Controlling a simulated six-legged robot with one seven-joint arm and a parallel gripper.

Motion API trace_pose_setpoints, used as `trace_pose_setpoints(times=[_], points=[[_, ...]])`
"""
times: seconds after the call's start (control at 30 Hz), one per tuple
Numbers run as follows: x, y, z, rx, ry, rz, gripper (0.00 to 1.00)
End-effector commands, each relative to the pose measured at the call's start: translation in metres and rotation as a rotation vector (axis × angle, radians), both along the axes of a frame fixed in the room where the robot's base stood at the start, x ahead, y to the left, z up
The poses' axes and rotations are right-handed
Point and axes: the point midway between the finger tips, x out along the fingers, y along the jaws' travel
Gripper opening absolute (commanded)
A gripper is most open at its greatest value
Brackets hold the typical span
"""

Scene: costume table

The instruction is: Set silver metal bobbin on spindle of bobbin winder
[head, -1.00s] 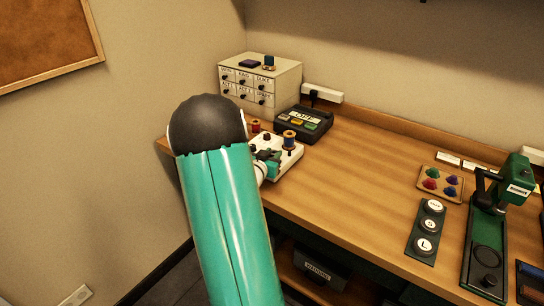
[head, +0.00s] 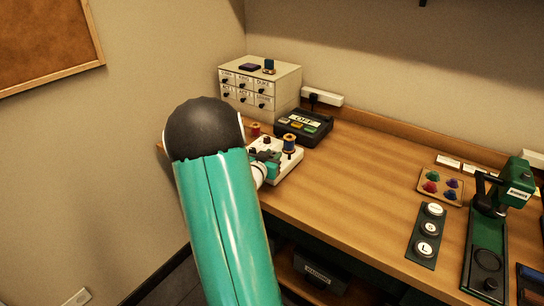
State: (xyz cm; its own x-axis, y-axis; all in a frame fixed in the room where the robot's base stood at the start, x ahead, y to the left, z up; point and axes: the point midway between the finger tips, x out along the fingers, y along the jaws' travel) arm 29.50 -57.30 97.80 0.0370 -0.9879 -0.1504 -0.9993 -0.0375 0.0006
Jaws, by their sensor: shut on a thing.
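The bobbin winder (head: 291,163) is a white-topped unit at the left end of the table in the head view. A red spool (head: 254,129) stands at its back left and a blue spool (head: 289,143) at its back right. My gripper (head: 267,157), dark and teal, is over the front left of the winder. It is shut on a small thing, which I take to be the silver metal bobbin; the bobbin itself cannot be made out. The spindle cannot be made out either, and my arm covers the winder's left side.
A drawer cabinet (head: 285,85) is behind that. The middle of the table (head: 350,180) is clear. A green press (head: 492,230), a button strip (head: 428,235) and a gem tray (head: 441,186) are at right.

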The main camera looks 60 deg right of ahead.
Motion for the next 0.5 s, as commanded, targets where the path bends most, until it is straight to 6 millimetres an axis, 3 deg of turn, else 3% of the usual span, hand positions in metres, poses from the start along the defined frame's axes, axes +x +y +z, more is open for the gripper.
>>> trace_pose_setpoints(times=[0.13,0.17,0.2,0.5], points=[[-0.0005,-0.0003,0.0000,-0.001,0.000,-0.001,0.06],[-0.0005,-0.0003,0.0000,-0.001,0.000,-0.001,0.32],[-0.0005,-0.0003,0.0001,-0.001,0.000,-0.001,0.37],[-0.0003,0.0009,0.0002,-0.001,-0.001,-0.001,0.37]])
